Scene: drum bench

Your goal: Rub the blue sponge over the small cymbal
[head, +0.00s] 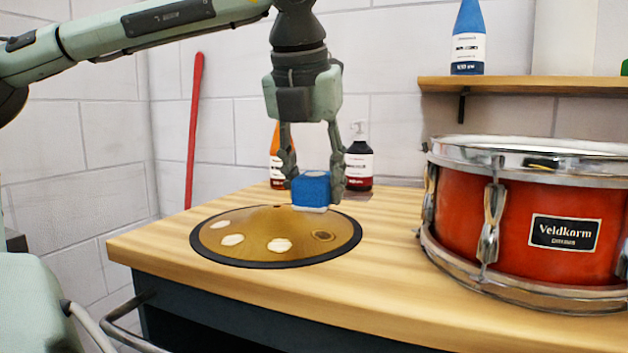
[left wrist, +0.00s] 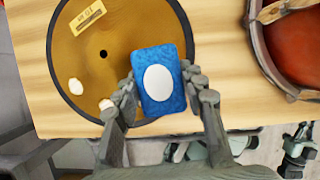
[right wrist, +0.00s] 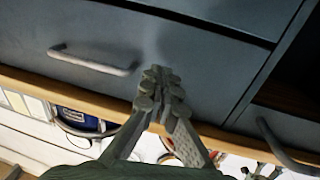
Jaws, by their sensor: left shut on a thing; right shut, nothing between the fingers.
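The small cymbal (head: 225,250) lies on the bench, a brass disc with a dark rim. Several pale spots and one darker brown spot show on it in the head view. It also shows in the left wrist view (left wrist: 95,50). My left gripper (head: 316,185) is shut on the blue sponge (head: 311,188), fingers on either side, over the cymbal's far right part. Whether the sponge touches the cymbal is unclear. The sponge shows a white oval on its face in the left wrist view (left wrist: 180,105). My right gripper (right wrist: 160,85) is shut and empty before a drawer front.
A red snare drum (head: 510,215) stands on the wooden bench (head: 375,270) to the right. An orange bottle (head: 275,165) and a dark bottle (head: 358,165) stand behind the cymbal. A shelf (head: 520,85) holds a blue bottle (head: 468,40). Bare bench lies between cymbal and drum.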

